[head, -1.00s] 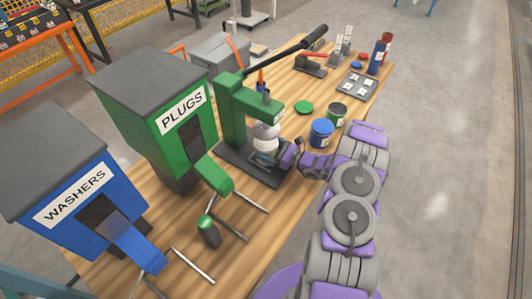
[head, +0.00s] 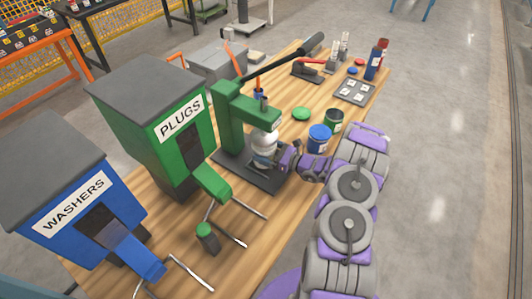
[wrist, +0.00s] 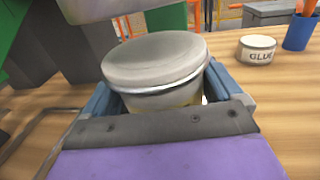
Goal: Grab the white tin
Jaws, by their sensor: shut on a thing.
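The white tin (wrist: 155,65) with a pale round lid fills the middle of the wrist view. My gripper (wrist: 160,90) is shut on it, with one blue-grey finger on each side of its body. In the head view my gripper (head: 284,158) reaches in from the right to the foot of the green press (head: 232,115). The tin (head: 264,150) shows there as a pale shape, partly hidden by my gripper and the press. A pale round press part hangs close above the lid; whether they touch I cannot tell.
The PLUGS dispenser (head: 150,120) and WASHERS dispenser (head: 65,200) stand left of the press. A blue can (head: 319,139) and green can (head: 333,119) stand just beyond my arm. The wrist view shows a GLUE tin (wrist: 257,50) at right. Metal rods stick out in front.

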